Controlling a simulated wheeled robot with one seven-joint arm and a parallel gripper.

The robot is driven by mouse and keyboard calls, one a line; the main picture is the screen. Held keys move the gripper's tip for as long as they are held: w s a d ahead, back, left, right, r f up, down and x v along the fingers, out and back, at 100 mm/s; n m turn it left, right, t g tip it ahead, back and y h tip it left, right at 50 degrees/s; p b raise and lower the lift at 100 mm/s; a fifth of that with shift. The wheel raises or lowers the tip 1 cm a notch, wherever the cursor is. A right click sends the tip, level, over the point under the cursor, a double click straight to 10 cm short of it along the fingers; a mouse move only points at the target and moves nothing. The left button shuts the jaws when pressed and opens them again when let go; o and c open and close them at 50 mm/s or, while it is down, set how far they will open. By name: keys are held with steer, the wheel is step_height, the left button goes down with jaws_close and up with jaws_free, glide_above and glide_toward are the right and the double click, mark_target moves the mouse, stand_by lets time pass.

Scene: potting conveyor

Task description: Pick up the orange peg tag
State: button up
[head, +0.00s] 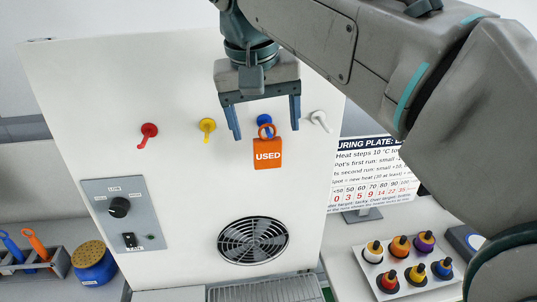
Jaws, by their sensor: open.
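The orange tag (268,154) reads "USED" and hangs by its orange ring from the blue peg (264,121) on the white panel. My gripper (264,122) is open, with its two blue fingers pointing down. In the head view one finger appears left of the blue peg and the other right of it, above the tag's body. The fingers look empty. I cannot tell how far they are from the panel in depth.
A red peg (149,131), a yellow peg (207,126) and a white peg (320,120) flank the blue one. A control box with a knob (119,207) and a fan grille (252,241) sit lower. A tray of colored bottles (368,260) stands at right.

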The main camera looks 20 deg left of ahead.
mark_target(265, 137)
steer(key=shift+a+x, duration=0.1)
steer(key=shift+x, duration=1.3)
steer(key=shift+a+x, duration=0.15)
steer(key=shift+x, duration=1.25)
steer(key=shift+w, duration=0.15)
steer(key=c, duration=1.1)
